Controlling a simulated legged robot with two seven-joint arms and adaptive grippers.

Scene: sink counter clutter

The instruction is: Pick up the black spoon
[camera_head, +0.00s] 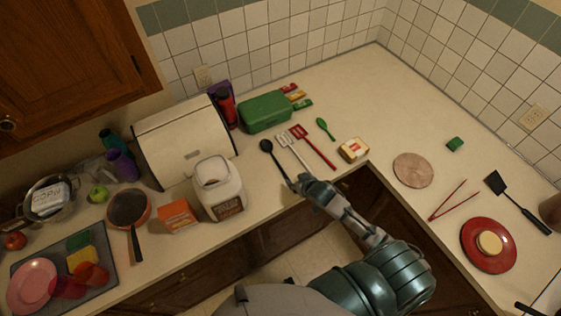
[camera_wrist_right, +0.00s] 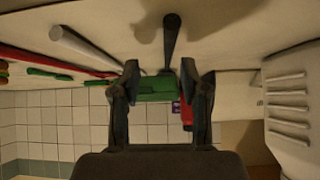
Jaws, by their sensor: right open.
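The black spoon (camera_head: 277,163) lies on the counter, its bowl toward the back and its handle toward the front edge. In the wrist view a dark handle (camera_wrist_right: 172,38), which looks like the spoon's, shows beyond the gap between the fingertips. My right gripper (camera_head: 300,183) is at the handle end of the spoon, by the counter's front edge. In the wrist view the right gripper (camera_wrist_right: 160,76) is open with nothing between its fingers. Whether it touches the spoon I cannot tell. My left gripper is not in view.
A white slotted utensil (camera_head: 291,150) and a red spatula (camera_head: 317,152) lie close right of the spoon. A white jar (camera_head: 219,190) stands to its left, with a bread box (camera_head: 184,140) behind. A green box (camera_head: 265,112) sits farther back. Bread (camera_head: 354,149) lies right.

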